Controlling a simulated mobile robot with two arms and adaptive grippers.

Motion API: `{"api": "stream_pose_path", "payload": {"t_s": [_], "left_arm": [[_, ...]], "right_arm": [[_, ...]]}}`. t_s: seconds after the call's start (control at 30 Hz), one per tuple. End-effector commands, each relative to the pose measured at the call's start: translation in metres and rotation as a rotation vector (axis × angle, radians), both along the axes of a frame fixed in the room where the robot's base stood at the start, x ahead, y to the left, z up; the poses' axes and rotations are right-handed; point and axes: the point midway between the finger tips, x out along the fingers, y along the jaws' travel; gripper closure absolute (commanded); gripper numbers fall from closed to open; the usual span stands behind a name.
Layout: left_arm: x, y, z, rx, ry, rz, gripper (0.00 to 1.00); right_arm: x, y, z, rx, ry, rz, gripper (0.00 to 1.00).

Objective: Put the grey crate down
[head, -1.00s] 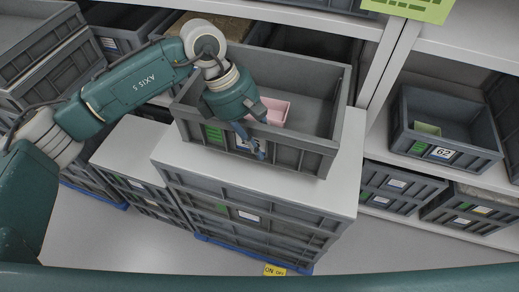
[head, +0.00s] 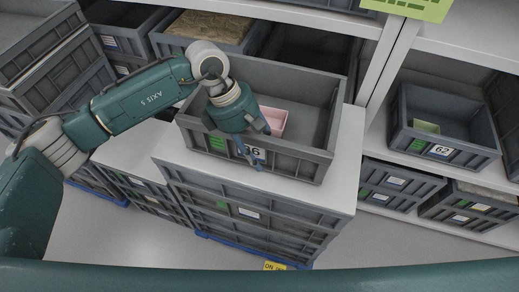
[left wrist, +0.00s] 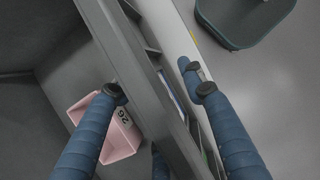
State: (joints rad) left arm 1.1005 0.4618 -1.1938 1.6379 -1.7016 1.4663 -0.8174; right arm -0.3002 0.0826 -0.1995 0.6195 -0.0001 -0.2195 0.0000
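The grey crate (head: 300,163) sits on the white top of a stack of crates in the head view, looking upright and flat on it. A pink box (head: 280,125) is inside; it also shows in the left wrist view (left wrist: 122,140). My left gripper (head: 252,148) is at the crate's front wall, partly covering its number label. In the left wrist view its fingers (left wrist: 160,91) are spread on both sides of the wall (left wrist: 150,85), apart from each other; contact with the wall is hard to judge. My right gripper is not in view.
The white top (head: 340,170) has a bare strip at the right and front of the crate. Shelving at the right holds crate 62 (head: 440,150). More crates (head: 55,80) stand at the left. The grey floor is open in front.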

Motion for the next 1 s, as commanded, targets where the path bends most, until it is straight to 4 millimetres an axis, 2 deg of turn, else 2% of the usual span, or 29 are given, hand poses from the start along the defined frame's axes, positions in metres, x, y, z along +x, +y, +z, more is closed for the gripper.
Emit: {"api": "stream_pose_path", "payload": {"t_s": [0.17,0.27,0.7,0.83,1.0], "left_arm": [[0.000,0.000,0.003,0.000,0.000,0.000,0.59],[0.003,0.004,0.009,0.000,-0.004,0.002,0.59],[0.012,0.036,0.090,0.000,-0.003,0.000,0.59],[0.013,0.041,0.105,0.000,-0.002,0.001,0.59],[0.014,0.044,0.113,0.000,0.000,0.001,0.59]], "right_arm": [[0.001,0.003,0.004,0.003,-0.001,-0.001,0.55],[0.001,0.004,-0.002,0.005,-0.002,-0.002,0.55],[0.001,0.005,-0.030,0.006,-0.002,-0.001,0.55],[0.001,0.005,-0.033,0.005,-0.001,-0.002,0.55],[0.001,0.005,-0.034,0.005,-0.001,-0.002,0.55]]}}
